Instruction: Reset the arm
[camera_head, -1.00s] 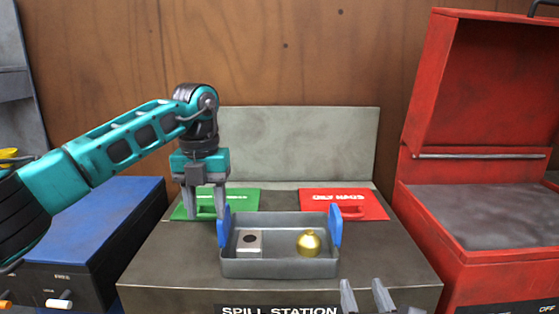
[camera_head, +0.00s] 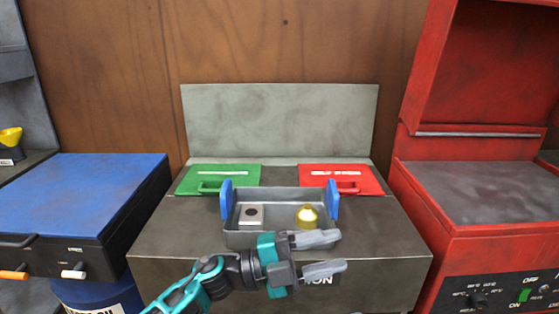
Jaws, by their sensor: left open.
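My left gripper (camera_head: 340,251) is open and empty, in front of the spill station, with its fingers pointing right. Its teal arm comes in from the bottom left. The upper finger overlaps the front of a grey tray (camera_head: 235,238) in the picture; I cannot tell whether they touch. The tray has blue side handles and stands on the station top. It holds a light square block (camera_head: 251,215) with a dark round spot and a brass-coloured rounded part (camera_head: 307,215). My right gripper is not in view.
A green lid (camera_head: 225,177) and a red lid (camera_head: 345,178) lie behind the tray. A blue-topped cabinet (camera_head: 85,195) stands at left, an open red cabinet (camera_head: 480,190) at right. A yellow funnel (camera_head: 10,137) is at far left. The station top is clear beside the tray.

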